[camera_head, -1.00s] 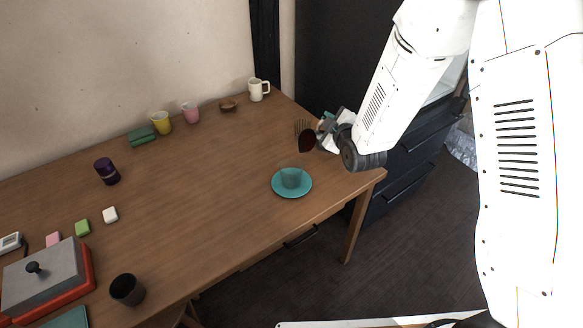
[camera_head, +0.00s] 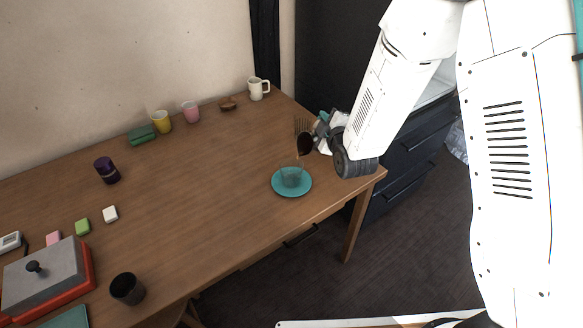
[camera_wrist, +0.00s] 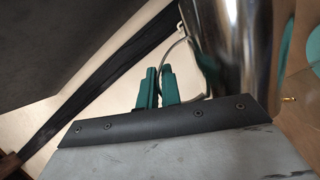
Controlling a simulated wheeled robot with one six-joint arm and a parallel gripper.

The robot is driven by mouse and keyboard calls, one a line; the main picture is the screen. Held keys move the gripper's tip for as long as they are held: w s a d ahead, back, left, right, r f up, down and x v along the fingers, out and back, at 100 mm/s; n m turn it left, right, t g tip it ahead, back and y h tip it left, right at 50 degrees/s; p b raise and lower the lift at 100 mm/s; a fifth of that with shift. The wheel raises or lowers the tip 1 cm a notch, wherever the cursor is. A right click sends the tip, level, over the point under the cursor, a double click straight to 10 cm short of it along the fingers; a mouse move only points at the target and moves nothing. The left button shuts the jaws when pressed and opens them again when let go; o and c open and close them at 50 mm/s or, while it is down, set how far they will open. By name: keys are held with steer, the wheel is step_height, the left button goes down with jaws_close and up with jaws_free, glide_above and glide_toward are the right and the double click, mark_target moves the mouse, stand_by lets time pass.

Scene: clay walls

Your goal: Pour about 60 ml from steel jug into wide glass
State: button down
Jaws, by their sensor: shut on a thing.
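The steel jug (camera_head: 302,128) hangs above the table's right end. It is tilted, with its dark opening visible in the head view. My gripper (camera_wrist: 160,88) is shut on the jug's thin handle; the shiny jug body (camera_wrist: 238,45) fills the upper right of the wrist view. The wide glass (camera_head: 291,178), clear and bluish, stands upright on a teal saucer (camera_head: 277,189). The jug is above and slightly right of the glass in the head view. I cannot tell whether liquid is flowing, or the level in the glass.
A white mug (camera_head: 256,89), a small brown bowl (camera_head: 227,104), pink cup (camera_head: 190,112), yellow cup (camera_head: 161,122) and green case (camera_head: 142,135) stand along the back. A dark cup (camera_head: 127,289) is at front left. The table's middle (camera_head: 200,190) is clear.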

steer(key=shift+s+a+r+n+p, duration=0.2)
steer(key=shift+a+r+n+p, duration=0.1)
steer(key=shift+a+r+n, duration=0.15)
stand_by(1.2)
steer(key=shift+s+a+r+n+t, duration=0.2)
steer(key=shift+s+a+n+t, duration=0.25)
steer(key=shift+a, duration=0.1)
stand_by(0.9)
steer(key=w+d+f+m, duration=0.1)
steer(key=d+m+g, duration=0.1)
steer(key=shift+w+d+f, duration=0.35)
steer(key=shift+w+m, duration=0.1)
steer(key=shift+m, duration=0.2)
steer(key=shift+w+d+m+g, duration=0.25)
steer(key=shift+d+m+g, duration=0.2)
steer(key=shift+m, duration=0.05)
steer(key=shift+w+d+f+m+y, duration=0.2)
steer(key=shift+f+m+y, duration=0.2)
steer(key=shift+f, duration=0.2)
stand_by(0.6)
